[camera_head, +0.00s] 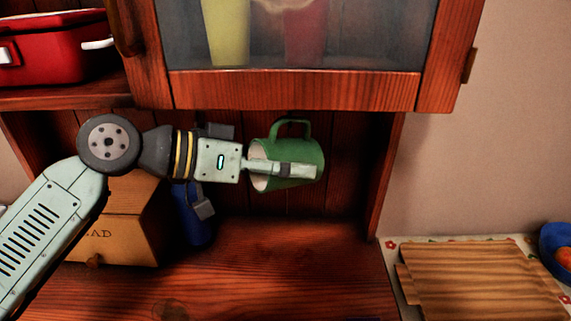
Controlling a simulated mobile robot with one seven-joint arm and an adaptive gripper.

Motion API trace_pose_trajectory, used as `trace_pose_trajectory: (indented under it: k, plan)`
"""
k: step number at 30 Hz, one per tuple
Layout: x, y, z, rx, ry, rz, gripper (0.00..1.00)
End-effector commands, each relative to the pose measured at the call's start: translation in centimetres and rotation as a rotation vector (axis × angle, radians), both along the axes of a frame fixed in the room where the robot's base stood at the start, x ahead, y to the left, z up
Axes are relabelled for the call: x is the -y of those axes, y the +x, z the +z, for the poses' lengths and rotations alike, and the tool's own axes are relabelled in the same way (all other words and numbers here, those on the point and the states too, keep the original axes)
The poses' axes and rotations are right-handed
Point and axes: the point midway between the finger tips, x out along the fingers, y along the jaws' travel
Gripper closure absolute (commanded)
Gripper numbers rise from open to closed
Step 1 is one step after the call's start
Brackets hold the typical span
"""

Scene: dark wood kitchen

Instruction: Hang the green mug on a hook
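The green mug (311,146) is off the counter under the wall cabinet, lying on its side in the air. Its pale open mouth faces left and its handle (290,123) points up, close below the cabinet's lower edge. My gripper (298,170) reaches in from the left at the mouth. One finger lies across the near side of the mug; the other finger is hidden. The gripper appears shut on the mug. No hook shows, so I cannot tell whether the handle touches one.
The cabinet (290,91) with a glass front hangs just above the mug. A wooden bread box (125,222) and a blue object (192,218) stand below my arm. The wooden counter (260,265) under the mug is clear. A cutting board (480,280) lies at right.

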Motion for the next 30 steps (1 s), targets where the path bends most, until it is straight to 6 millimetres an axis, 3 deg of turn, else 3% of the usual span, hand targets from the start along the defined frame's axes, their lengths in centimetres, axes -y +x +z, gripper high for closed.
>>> trace_pose_trajectory:
  k: [6,17,30]
  plan:
    - [0.0,0.0,0.0,0.000,0.001,0.000,0.15]
    - [-0.3,-0.1,0.0,-0.001,0.001,0.001,0.15]
    - [-5.8,-2.1,2.1,-0.001,0.000,0.004,0.15]
